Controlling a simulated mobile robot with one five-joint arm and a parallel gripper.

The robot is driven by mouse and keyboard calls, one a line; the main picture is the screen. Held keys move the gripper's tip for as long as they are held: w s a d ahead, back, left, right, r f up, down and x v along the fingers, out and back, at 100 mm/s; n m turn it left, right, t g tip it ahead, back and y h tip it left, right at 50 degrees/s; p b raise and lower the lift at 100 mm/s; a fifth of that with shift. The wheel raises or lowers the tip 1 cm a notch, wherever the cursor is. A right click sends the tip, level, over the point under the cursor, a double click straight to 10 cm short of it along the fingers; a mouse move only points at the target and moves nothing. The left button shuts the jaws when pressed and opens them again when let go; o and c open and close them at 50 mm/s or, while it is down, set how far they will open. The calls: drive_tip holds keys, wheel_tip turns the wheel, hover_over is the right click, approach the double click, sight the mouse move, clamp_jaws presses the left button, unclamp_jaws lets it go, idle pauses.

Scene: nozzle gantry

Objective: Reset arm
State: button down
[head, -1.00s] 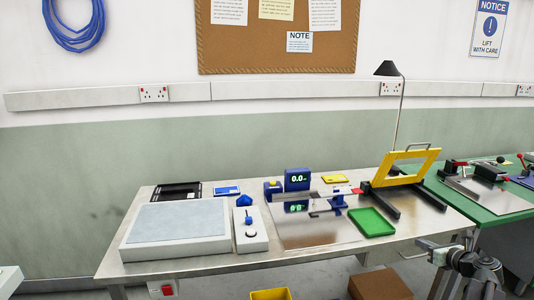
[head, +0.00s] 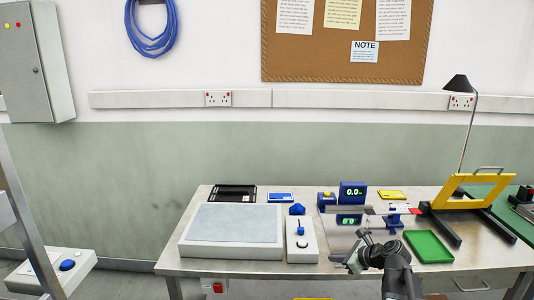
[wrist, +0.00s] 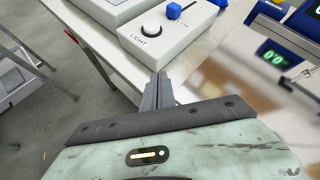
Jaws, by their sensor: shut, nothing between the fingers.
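My gripper (head: 352,261) is shut and empty. In the head view it is over the front part of the metal table (head: 328,275), in front of the white control box (head: 302,240). In the wrist view my gripper's fingers (wrist: 160,92) are together, just in front of the box's near side. The box (wrist: 178,45) carries a white round button (wrist: 151,27) marked LIGHT and a blue knob (wrist: 174,10). I cannot tell the exact gap between fingers and box.
A large grey-topped panel (head: 232,225) fills the table's left. A blue display (head: 353,192) stands behind my gripper. A green tray (head: 428,246) and a yellow frame (head: 488,180) are to the right. A grey cabinet (head: 38,65) hangs on the wall at far left.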

drive_tip(key=s+a+f+n+g+p, duration=0.1)
drive_tip(key=s+a+n+g, duration=0.1)
drive_tip(key=s+a+n, duration=0.3)
drive_tip(key=a+f+n+g, duration=0.2)
drive_tip(key=a, duration=0.6)
drive_tip(key=s+a+f+n+g+h+p, duration=0.1)
drive_tip(key=s+a+f+n+g+h, duration=0.15)
drive_tip(key=s+n, duration=0.5)
drive_tip(key=s+d+f+n+g+h, duration=0.1)
drive_tip(key=s+d+n+g+h, duration=0.1)
drive_tip(key=s+d+n+h, duration=0.2)
drive_tip(key=s+d+n, duration=0.1)
drive_tip(key=d+n, duration=0.2)
drive_tip(key=n, duration=0.3)
drive_tip(key=shift+s+f+n, duration=0.3)
drive_tip(key=shift+f+n, duration=0.05)
drive_tip(key=shift+f, duration=0.05)
